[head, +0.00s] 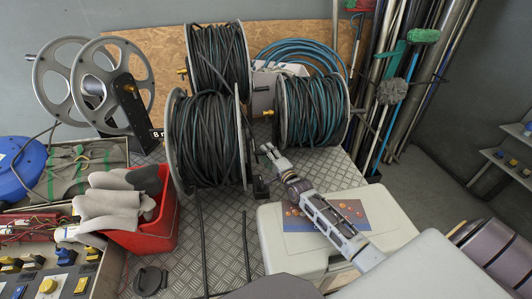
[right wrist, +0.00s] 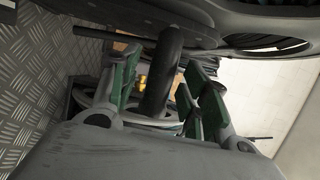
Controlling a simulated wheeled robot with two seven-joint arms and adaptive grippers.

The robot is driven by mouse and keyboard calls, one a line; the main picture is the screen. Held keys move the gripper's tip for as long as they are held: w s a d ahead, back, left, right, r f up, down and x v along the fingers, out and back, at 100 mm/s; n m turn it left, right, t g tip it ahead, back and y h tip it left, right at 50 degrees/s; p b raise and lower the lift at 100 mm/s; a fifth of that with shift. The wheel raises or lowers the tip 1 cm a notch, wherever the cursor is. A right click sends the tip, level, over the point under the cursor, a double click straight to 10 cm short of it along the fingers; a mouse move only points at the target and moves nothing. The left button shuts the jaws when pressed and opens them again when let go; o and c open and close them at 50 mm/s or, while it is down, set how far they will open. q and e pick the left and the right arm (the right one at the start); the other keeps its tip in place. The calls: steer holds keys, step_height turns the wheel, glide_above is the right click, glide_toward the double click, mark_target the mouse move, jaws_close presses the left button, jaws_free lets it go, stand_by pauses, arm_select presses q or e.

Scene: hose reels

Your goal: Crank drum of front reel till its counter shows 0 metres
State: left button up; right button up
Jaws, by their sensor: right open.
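The front reel (head: 206,142) stands in the middle of the head view, its drum wound with dark hose between grey flanges. A small counter (head: 157,134) at its left reads 8 and what looks like m. My right gripper (head: 270,151) is beside the reel's right flange, with its fingers pointing toward the reel. In the right wrist view the right gripper (right wrist: 160,76) is open, its green-padded fingers on either side of a dark rounded bar (right wrist: 161,85), which looks like a crank handle. I cannot tell whether the fingers touch it. My left gripper is out of view.
Two more hose reels stand behind, one with dark hose (head: 219,55) and one with blue-green hose (head: 313,108). A pale-flanged reel (head: 72,85) is at left. A red bin (head: 155,233) holds pale gloves. A light case (head: 400,212) lies under my right arm.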

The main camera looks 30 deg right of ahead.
steer(key=shift+w+a, duration=0.1)
steer(key=shift+w, duration=0.6)
steer(key=shift+c, duration=0.4)
jaws_close()
